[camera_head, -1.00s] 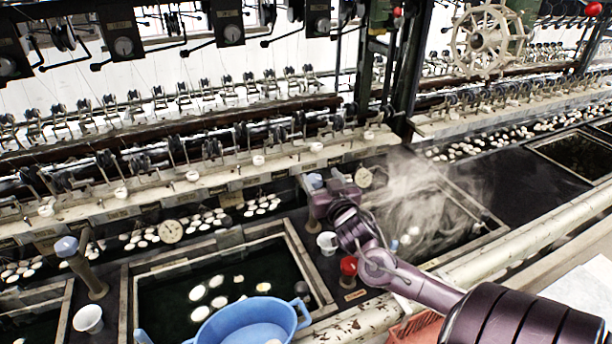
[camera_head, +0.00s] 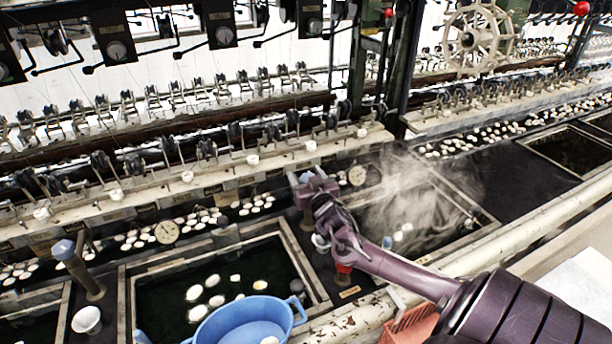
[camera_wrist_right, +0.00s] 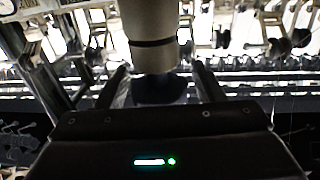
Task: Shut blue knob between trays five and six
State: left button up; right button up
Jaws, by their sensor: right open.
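A blue knob (camera_head: 306,177) tops a post between two dark basins, just left of the steam. My right gripper (camera_head: 311,186) is at this knob in the head view and partly hides it. In the right wrist view, my right gripper's (camera_wrist_right: 162,86) two fingers are apart, with the dark blue knob (camera_wrist_right: 160,92) between them; contact cannot be told. A pale cylinder with a dark band fills the space beyond it. My left gripper is not in view.
A red knob (camera_head: 343,268) and a white cup (camera_head: 320,243) are close under my right arm. A blue tub (camera_head: 245,322) stands at the front. Another blue knob (camera_head: 63,249) stands at left. Steam hangs over the right basin (camera_head: 470,240).

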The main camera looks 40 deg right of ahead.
jog(key=c, duration=1)
jog(key=shift+o, duration=0.2)
jog(key=shift+m+h, duration=0.4)
jog(key=shift+h, duration=0.1)
jog(key=m+g+h+b, duration=0.1)
jog(key=m+g+h, duration=0.3)
jog(key=h, duration=0.1)
jog(key=shift+s+d+f+b, duration=0.15)
jog(key=shift+d+b, duration=0.05)
jog(key=shift+b, duration=0.15)
jog(key=shift+s+d+m+g+h+b, duration=0.15)
jog(key=shift+m+g+h+b, duration=0.25)
jog(key=shift+m+g+h, duration=0.55)
jog(key=shift+s+d+m+g+h+b, duration=0.1)
jog(key=shift+m+g+h+b, duration=0.4)
jog(key=shift+g, duration=0.65)
jog(key=shift+m+g+h, duration=0.25)
jog(key=shift+m+g, duration=0.05)
jog(key=shift+m, duration=0.05)
jog(key=o, duration=1)
jog(key=shift+c, duration=0.2)
